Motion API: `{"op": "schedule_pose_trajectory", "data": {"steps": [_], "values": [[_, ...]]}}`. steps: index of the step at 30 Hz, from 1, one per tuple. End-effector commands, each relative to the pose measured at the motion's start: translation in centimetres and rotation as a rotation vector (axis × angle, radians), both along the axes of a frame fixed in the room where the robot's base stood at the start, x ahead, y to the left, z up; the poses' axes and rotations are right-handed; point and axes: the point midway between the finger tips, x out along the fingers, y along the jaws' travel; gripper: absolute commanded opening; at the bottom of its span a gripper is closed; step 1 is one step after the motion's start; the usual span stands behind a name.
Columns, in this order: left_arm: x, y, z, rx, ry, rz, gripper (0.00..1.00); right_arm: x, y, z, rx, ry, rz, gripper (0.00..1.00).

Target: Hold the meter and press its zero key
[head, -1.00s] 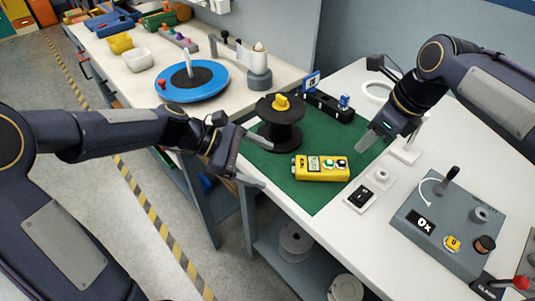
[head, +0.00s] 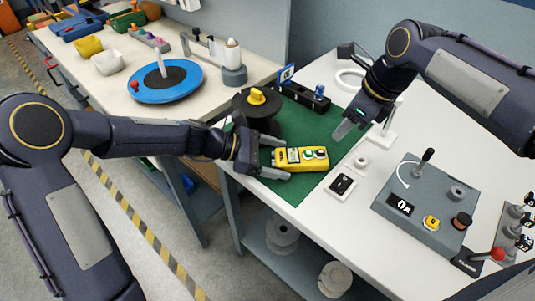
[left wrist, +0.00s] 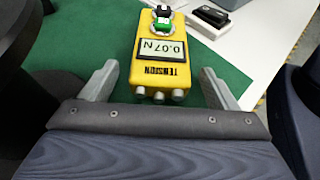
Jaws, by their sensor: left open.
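The yellow tension meter (head: 290,160) lies on the green mat (head: 318,125), with a display and green and dark round keys. In the left wrist view the meter (left wrist: 160,70) reads 0.07 N, and its keys are at the far end. My left gripper (head: 286,158) is open, its fingers on either side of the meter's near end. The left wrist view shows gaps between both fingers (left wrist: 158,85) and the meter. My right gripper (head: 352,130) hangs above the mat's right edge, apart from the meter; its jaw opening is unclear.
A black spool (head: 257,118) with a yellow knob stands behind my left gripper. A switch (head: 342,185) and a grey control box (head: 425,210) sit to the right on the white table. A blue turntable (head: 165,88) is on the other bench.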

Motion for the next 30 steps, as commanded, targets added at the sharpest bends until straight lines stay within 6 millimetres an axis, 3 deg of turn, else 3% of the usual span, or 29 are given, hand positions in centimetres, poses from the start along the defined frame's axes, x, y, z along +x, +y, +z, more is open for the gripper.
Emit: {"op": "schedule_pose_trajectory", "data": {"steps": [7, 20, 29, 30], "values": [[0.01, -0.04, -0.02, 0.0, -0.001, 0.001, 0.81, 0.0, 0.0, 0.0, 0.0, 0.0, 0.0, 0.36], [0.01, -0.01, -0.02, 0.0, -0.001, 0.001, 0.24, 0.0, 0.0, 0.0, 0.0, 0.0, 0.0, 0.36], [0.02, -0.01, -0.03, 0.001, -0.001, 0.001, 0.23, 0.0, 0.0, 0.0, 0.0, 0.0, 0.0, 0.0], [0.02, -0.01, -0.03, 0.001, -0.001, 0.001, 0.23, 0.0, 0.0, 0.0, 0.0, 0.0, 0.0, 0.0]]}}
